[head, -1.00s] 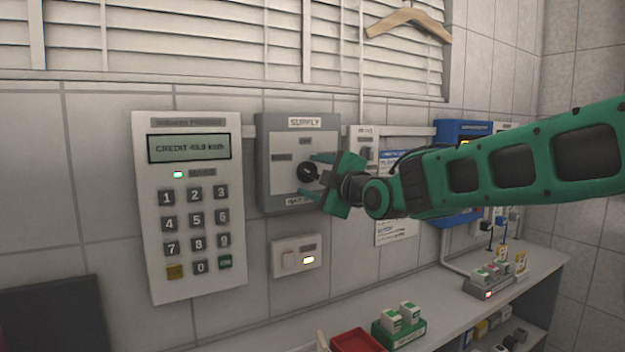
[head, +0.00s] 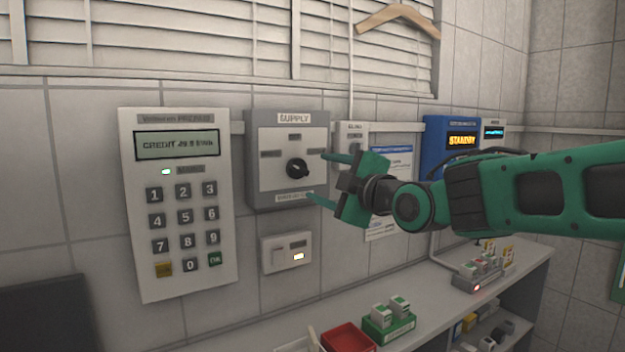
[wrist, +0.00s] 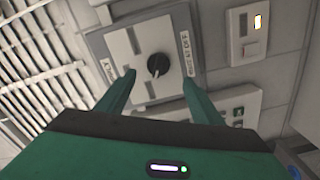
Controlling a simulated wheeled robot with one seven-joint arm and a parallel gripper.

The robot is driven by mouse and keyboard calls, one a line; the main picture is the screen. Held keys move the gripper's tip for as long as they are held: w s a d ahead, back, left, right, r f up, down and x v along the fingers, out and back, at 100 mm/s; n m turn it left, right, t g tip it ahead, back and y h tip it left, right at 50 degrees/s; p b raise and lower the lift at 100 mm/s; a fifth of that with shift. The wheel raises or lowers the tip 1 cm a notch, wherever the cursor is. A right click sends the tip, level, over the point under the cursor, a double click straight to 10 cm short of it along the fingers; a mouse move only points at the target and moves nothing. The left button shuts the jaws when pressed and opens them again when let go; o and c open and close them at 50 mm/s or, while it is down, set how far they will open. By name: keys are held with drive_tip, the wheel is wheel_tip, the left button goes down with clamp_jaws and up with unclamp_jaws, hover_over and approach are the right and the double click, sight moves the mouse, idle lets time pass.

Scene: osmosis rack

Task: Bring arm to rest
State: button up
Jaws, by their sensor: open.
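My gripper (head: 318,177) is open and empty, in front of the wall and just right of the grey SUPPLY switch box (head: 257,187). The box's black rotary knob (head: 297,168) is clear of the fingers, with a visible gap in the head view. In the wrist view the knob (wrist: 158,65) shows between and beyond the two green fingers (wrist: 158,84). My green arm reaches in from the right edge of the head view.
A keypad meter (head: 150,285) hangs left of the box, and a small wall switch (head: 287,254) below it. A blue unit reading STANDBY (head: 437,150) is behind my arm. Below, a shelf (head: 420,290) holds a red tray (head: 348,340), a green tray (head: 392,330) and a rack (head: 478,284).

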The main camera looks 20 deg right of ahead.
drive_tip(key=shift+s+d, duration=0.2)
drive_tip(key=shift+s, duration=0.5)
drive_tip(key=s+d+f+m+g+h, duration=0.35)
drive_tip(key=s+d+f+m, duration=0.2)
drive_tip(key=d+f, duration=0.4)
drive_tip(key=s+d+f+m+g+h, duration=0.2)
drive_tip(key=s+d+f+m+g, duration=0.35)
drive_tip(key=f, duration=0.65)
drive_tip(key=s+d+f+m+g, duration=0.1)
drive_tip(key=s+f+m+g, duration=0.2)
drive_tip(key=s, duration=0.4)
drive_tip(key=s+d+f+m+g, duration=0.2)
drive_tip(key=s+m, duration=0.3)
drive_tip(key=s, duration=0.3)
drive_tip(key=s+d+f+m+g, duration=0.1)
drive_tip(key=s+f+m+g, duration=0.2)
drive_tip(key=s, duration=0.4)
wheel_tip(320, 180, down, 2)
drive_tip(key=shift+s+d+f+m+g+y, duration=0.1)
drive_tip(key=shift+s+d+m+g+y, duration=0.2)
drive_tip(key=shift+d+m+y, duration=0.15)
